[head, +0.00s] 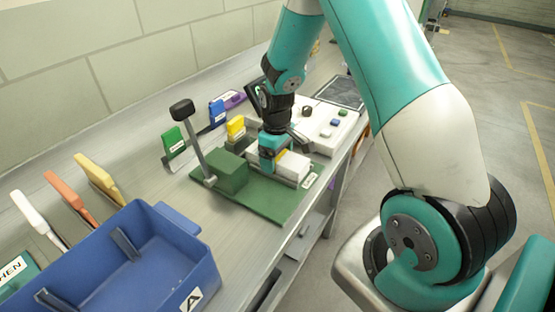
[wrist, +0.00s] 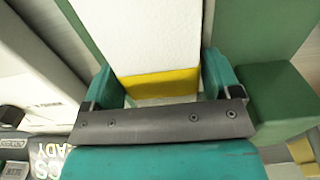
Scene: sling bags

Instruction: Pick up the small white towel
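The small white towel (head: 293,166) looks like a white block on a green board (head: 252,205) on the bench. In the wrist view a white textured piece (wrist: 155,38), which looks like the towel, has a yellow band (wrist: 160,84) at its near end. My gripper (head: 270,160) is low over the board, at the towel's left end in the head view. In the wrist view my gripper (wrist: 162,82) has its fingers wide apart, one on each side of the white piece. A thin gap shows beside the right finger; contact on the left is unclear.
A green block (head: 229,174) sits left of my gripper, and also close by the right finger in the wrist view (wrist: 268,98). A post with a black knob (head: 182,110) rises nearby. A blue bin (head: 130,262) stands front left. A white control box (head: 325,125) stands behind the towel.

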